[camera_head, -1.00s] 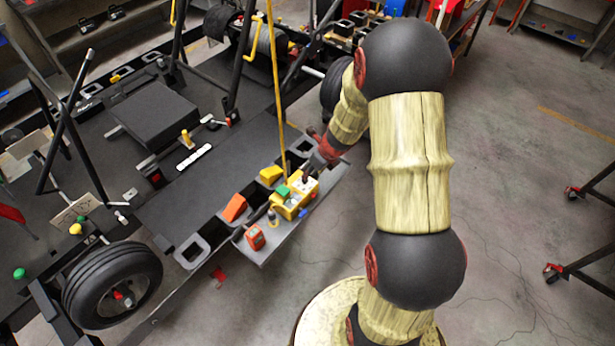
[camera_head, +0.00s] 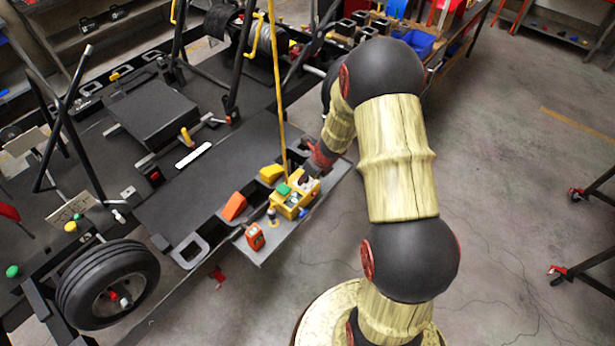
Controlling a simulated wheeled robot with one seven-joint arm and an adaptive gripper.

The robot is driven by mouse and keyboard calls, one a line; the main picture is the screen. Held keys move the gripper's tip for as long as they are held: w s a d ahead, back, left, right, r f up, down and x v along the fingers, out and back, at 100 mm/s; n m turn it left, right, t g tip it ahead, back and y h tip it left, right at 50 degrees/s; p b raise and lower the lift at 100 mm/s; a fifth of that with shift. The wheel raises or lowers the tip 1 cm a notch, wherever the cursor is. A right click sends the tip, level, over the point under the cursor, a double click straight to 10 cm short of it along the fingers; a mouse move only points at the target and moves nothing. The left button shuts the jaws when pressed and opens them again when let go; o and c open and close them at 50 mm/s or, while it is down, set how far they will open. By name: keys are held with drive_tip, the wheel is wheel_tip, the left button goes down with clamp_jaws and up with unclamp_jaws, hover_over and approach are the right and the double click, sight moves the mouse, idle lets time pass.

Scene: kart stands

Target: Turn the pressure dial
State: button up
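A yellow control box (camera_head: 286,210) with a green part on top stands on the dark side shelf of the kart stand, near the middle of the head view. I cannot make out which small part is the pressure dial. My gripper (camera_head: 306,182) is at the far right end of the yellow box, reaching down from the red wrist. Its fingers are small and partly merge with the box, so I cannot tell whether they touch it or are open or shut. A small orange-red device (camera_head: 255,237) stands at the near end of the shelf, left of the box.
An orange wedge (camera_head: 233,206) and a yellow block (camera_head: 271,173) lie behind the box. A yellow pole (camera_head: 277,90) rises close behind it. A wheel (camera_head: 108,283) is at the lower left.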

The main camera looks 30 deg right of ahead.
clamp_jaws()
drive_tip(key=shift+n, duration=0.3)
idle(0.3)
drive_tip(key=n, duration=0.1)
drive_tip(key=n+y+p, duration=0.1)
drive_tip(key=n, duration=0.1)
drive_tip(key=n+g+y, duration=0.1)
drive_tip(key=n, duration=0.1)
drive_tip(key=shift+w+d+p, duration=0.15)
drive_tip(key=shift+d+p, duration=0.1)
drive_tip(key=shift+p, duration=0.15)
drive_tip(key=n+g, duration=0.1)
drive_tip(key=n, duration=0.2)
drive_tip(key=n+g+y, duration=0.1)
drive_tip(key=n, duration=0.2)
drive_tip(key=shift+w+d+p, duration=0.1)
drive_tip(key=shift+w+p, duration=0.1)
drive_tip(key=shift+p, duration=0.1)
drive_tip(key=shift+n, duration=0.3)
drive_tip(key=shift+o, duration=0.7)
unclamp_jaws()
